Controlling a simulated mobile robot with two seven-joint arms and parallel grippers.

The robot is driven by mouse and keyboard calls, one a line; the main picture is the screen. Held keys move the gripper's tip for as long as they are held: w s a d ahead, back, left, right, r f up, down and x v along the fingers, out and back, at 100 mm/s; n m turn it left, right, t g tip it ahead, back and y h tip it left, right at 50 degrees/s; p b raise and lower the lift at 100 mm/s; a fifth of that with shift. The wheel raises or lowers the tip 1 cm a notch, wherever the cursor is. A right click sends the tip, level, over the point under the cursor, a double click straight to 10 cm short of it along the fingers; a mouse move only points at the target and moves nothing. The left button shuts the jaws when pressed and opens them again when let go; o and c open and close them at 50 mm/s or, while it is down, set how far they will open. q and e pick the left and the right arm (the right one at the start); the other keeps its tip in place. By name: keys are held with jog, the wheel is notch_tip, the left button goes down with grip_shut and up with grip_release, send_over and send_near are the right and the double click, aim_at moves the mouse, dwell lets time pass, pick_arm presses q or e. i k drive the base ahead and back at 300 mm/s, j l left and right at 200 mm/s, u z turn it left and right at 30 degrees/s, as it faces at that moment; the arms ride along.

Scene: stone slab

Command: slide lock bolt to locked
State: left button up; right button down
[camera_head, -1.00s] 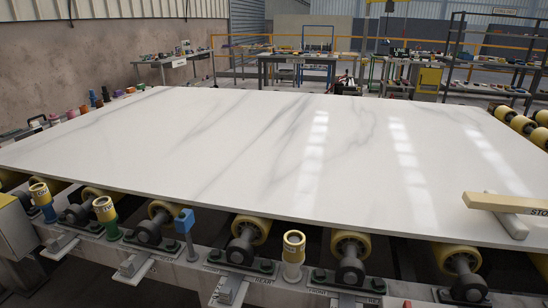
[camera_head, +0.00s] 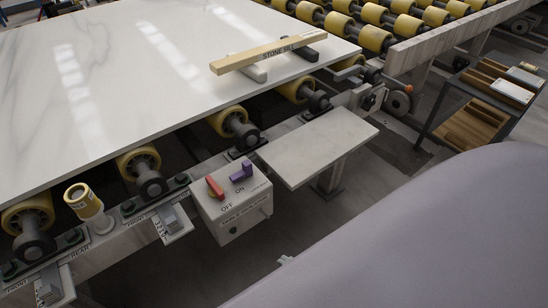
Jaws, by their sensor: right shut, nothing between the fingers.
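The grey isolator box (camera_head: 233,207) is fixed to the front rail of the roller table in the head view, with OFF and ON marked on its top. A red handle (camera_head: 214,188) points up and left on the OFF side. A purple L-shaped piece (camera_head: 242,172), which looks like the lock bolt, sits apart from it by the ON mark. A small pale tip of my right gripper (camera_head: 286,260) shows below and right of the box, clear of it. It is shut and empty; most of it is hidden behind my arm. My left gripper is not in view.
The white stone slab (camera_head: 110,70) lies on yellow rollers, with a wooden "STONE" bar (camera_head: 268,54) on it. A grey side shelf (camera_head: 317,146) juts out right of the box. A yellow-topped post (camera_head: 85,203) stands left. My arm covers the lower right.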

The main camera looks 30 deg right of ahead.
aim_at(247, 170)
jog(key=z, duration=0.75)
jog(key=l+u, duration=0.1)
jog(key=i, duration=0.05)
